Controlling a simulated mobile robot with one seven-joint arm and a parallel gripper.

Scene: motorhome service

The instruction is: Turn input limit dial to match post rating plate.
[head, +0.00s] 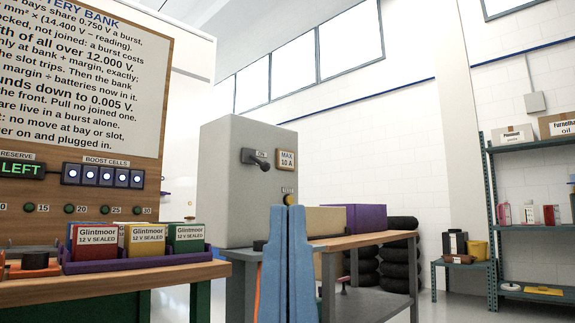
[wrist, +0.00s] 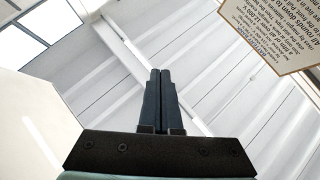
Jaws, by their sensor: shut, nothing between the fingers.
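A grey cabinet (head: 228,165) stands in the middle of the head view. It has a dark lever switch (head: 258,160) and, beside it, a rating plate (head: 287,160) reading "MAX 10 A". A small yellow round part (head: 288,200) sits lower on the same face, with a small label above it. I cannot make out an input limit dial for certain. My gripper (head: 286,209) points upward in front of the cabinet, its blue fingers together and empty. In the wrist view my gripper (wrist: 160,71) is also shut, against the ceiling, touching nothing.
At left, a bench (head: 120,290) carries a purple tray (head: 150,262) of "Glintmoor" batteries under an instruction board (head: 80,75). A second bench (head: 365,239) holds a tan box and a purple box (head: 358,218). Tyres (head: 402,262) and shelving (head: 490,220) stand at right.

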